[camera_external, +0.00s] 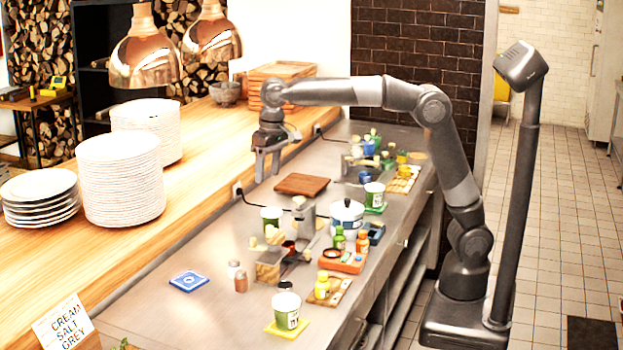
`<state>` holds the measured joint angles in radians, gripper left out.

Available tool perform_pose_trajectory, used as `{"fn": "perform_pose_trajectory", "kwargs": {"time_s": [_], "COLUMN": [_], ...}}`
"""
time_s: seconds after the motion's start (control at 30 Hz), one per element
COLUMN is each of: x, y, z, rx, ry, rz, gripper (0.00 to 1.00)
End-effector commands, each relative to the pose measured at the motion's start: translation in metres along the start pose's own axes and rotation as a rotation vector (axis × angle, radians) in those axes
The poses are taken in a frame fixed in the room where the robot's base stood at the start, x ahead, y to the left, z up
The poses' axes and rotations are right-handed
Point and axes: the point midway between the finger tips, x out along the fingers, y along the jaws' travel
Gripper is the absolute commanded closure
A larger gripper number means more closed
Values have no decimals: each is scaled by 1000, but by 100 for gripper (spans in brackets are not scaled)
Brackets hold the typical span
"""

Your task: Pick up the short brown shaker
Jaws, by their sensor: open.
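A short brown shaker (240,283) stands upright on the steel counter (215,317), towards the front left. A pale shaker with a darker top (233,268) stands just behind it, very close; I cannot tell whether they touch. My gripper (268,174) points down with its fingers apart and nothing between them. It hangs high and well behind the brown shaker, near a brown wooden board (301,185).
A blue tile (189,281) lies left of the shakers. To their right are a caddy (269,267), a dark-topped container (285,287) and a white-green can (286,310). Plate stacks (121,183) and copper lamps (145,55) are on the wooden ledge side.

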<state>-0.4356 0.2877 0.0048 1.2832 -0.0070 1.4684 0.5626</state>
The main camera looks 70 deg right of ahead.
Motion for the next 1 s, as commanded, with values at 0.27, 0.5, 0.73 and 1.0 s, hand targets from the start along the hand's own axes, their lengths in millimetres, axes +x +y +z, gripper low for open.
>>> {"fn": "perform_pose_trajectory", "kwargs": {"time_s": [0.27, 0.5, 0.73, 1.0], "x": [35, 56, 90, 156], "y": [-62, -95, -104, -101], "z": [-15, -18, -15, -9], "rx": [18, 30, 36, 35], "ry": [-54, -81, -92, -92], "rz": [31, 52, 62, 62], "gripper": [41, 41, 41, 41]}}
